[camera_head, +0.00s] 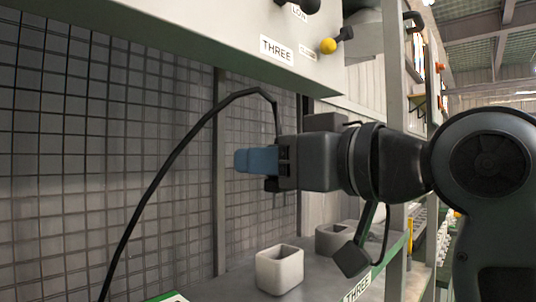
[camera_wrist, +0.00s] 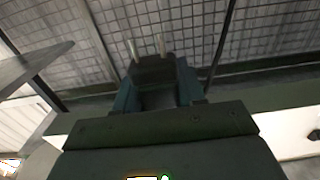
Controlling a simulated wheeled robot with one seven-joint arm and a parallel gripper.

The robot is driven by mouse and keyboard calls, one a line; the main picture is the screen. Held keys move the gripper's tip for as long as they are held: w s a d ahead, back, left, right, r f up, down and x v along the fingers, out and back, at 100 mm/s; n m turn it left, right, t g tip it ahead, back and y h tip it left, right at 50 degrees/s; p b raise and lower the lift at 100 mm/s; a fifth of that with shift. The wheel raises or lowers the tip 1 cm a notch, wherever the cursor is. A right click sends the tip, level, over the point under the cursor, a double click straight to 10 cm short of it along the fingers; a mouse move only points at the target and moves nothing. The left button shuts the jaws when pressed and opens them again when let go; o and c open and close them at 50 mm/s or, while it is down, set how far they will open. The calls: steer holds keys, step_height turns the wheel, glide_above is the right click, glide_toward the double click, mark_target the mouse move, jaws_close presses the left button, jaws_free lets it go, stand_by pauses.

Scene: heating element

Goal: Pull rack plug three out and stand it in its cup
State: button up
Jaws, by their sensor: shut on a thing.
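My gripper (camera_head: 256,160), with blue fingers, is shut on a dark plug in the middle of the head view. In the wrist view the plug (camera_wrist: 153,70) sits between the fingers, with two bare metal prongs pointing away from my wrist. A black cable (camera_head: 190,125) arches up from the plug and down to the left. The plug is held below the panel (camera_head: 240,38) labelled THREE, clear of it. A pale square cup (camera_head: 280,271) stands on the shelf below the gripper; its inside is partly visible. A THREE label (camera_head: 357,288) is on the shelf edge to its right.
A greyer cup (camera_head: 334,238) stands farther along the shelf. A dark block on a cable (camera_head: 352,259) shows beside it. A yellow knob (camera_head: 327,46) projects from the panel. A grey upright (camera_head: 397,90) stands right of the panel; wire mesh (camera_head: 90,140) lies behind.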

steer(key=b, duration=0.2)
glide_above(270, 248)
steer(key=shift+w+a+f, duration=0.1)
steer(key=shift+f, duration=2)
steer(key=shift+f+b, duration=1.15)
steer(key=shift+f, duration=1.15)
stand_by(0.4)
steer(key=o, duration=1.1)
steer(key=shift+o, duration=0.2)
steer(key=v, duration=0.8)
steer(key=shift+b, duration=0.35)
